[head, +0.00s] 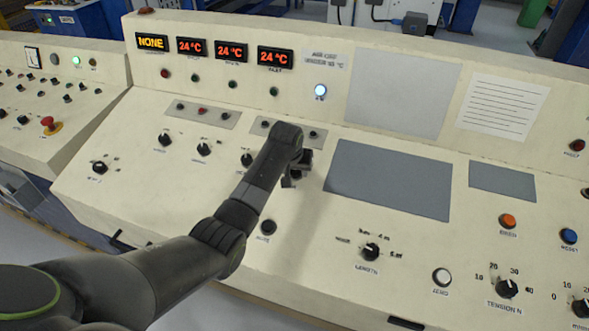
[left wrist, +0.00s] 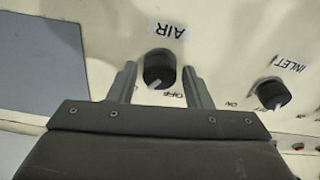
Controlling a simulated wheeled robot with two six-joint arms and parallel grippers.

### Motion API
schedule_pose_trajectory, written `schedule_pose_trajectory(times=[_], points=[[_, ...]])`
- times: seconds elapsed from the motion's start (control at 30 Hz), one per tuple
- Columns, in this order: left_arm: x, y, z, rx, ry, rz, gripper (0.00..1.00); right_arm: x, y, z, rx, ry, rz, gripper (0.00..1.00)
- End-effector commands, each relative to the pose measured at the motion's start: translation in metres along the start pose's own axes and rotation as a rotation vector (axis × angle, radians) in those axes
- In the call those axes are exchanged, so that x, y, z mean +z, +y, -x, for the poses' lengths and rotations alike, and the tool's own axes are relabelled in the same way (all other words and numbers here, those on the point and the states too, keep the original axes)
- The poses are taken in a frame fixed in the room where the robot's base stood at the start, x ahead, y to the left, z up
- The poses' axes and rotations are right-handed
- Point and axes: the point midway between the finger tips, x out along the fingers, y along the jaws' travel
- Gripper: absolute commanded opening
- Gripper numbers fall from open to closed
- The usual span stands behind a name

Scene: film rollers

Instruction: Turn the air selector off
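The air selector (left wrist: 160,68) is a black round knob below an AIR label in the left wrist view. Its pale pointer mark faces down and slightly left in that picture, and the OFF label lies to the lower right. My left gripper (head: 296,174) is over the sloped panel and hides the knob in the head view. In the left wrist view the fingers of my left gripper (left wrist: 159,74) stand apart on either side of the knob, with a visible gap at each side. My right gripper is not in view.
The inlet knob (left wrist: 272,94) stands right of the air selector in the left wrist view. A lit white lamp (head: 320,91) and red displays (head: 232,52) are on the upright panel. A grey plate (head: 390,180) lies right of my gripper. The length knob (head: 370,252) is lower.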

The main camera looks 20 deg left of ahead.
Motion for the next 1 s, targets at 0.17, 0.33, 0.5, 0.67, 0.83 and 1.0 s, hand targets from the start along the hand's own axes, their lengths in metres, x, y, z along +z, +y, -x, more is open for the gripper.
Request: schedule_pose_trajectory(times=[0.17,0.33,0.5,0.67,0.83,1.0], points=[[0.000,0.000,0.000,0.000,0.000,0.000,0.21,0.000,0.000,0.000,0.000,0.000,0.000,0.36],[0.000,0.000,0.000,0.000,0.000,0.001,0.11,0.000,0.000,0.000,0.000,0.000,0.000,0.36],[0.000,0.000,0.001,-0.004,-0.001,0.023,0.11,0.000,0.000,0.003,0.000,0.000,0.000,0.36],[-0.001,0.001,0.003,-0.015,0.000,0.087,0.11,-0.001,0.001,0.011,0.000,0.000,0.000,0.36],[-0.002,0.002,0.004,-0.035,-0.001,0.205,0.11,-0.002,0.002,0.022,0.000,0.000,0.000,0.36],[-0.002,0.003,0.004,-0.060,-0.001,0.359,0.11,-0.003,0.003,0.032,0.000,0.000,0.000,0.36]])
